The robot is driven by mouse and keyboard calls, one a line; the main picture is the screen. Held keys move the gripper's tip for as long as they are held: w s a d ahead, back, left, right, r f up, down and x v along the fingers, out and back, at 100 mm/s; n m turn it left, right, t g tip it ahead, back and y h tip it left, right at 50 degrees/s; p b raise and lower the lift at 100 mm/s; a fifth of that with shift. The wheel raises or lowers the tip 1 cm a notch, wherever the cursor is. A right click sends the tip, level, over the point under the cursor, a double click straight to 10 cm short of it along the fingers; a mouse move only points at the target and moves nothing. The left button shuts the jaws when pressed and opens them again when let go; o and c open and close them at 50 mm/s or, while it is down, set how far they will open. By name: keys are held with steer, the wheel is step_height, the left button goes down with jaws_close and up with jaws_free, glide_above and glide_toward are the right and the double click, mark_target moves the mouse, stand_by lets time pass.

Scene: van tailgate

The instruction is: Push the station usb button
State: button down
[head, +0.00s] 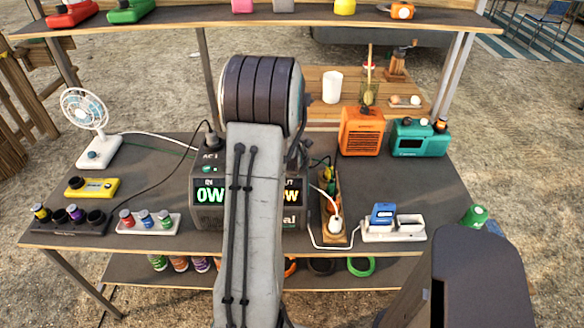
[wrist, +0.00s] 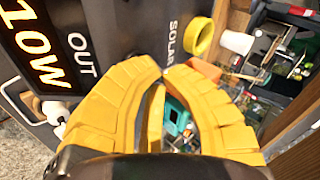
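The power station (head: 208,190) stands on the grey table, its middle hidden behind my arm in the head view. Its lit displays show on both sides of the arm; the left one reads 0W. The wrist view shows its dark panel (wrist: 120,25) close up and turned, with the "OUT" display (wrist: 38,48) and the word SOLAR. I cannot make out a USB button in either view. My gripper (wrist: 165,70) has yellow fingers whose tips nearly meet in front of the panel's edge; nothing is held. The arm hides the gripper in the head view.
An orange heater (head: 361,131) and a teal radio (head: 419,138) stand behind. A fan (head: 90,120) and small trays are left. A yellow ring (wrist: 199,38) is on the panel.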

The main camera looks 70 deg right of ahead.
steer(key=shift+r, duration=0.35)
steer(key=shift+r, duration=0.1)
steer(key=shift+r+p, duration=1.9)
steer(key=shift+r, duration=1)
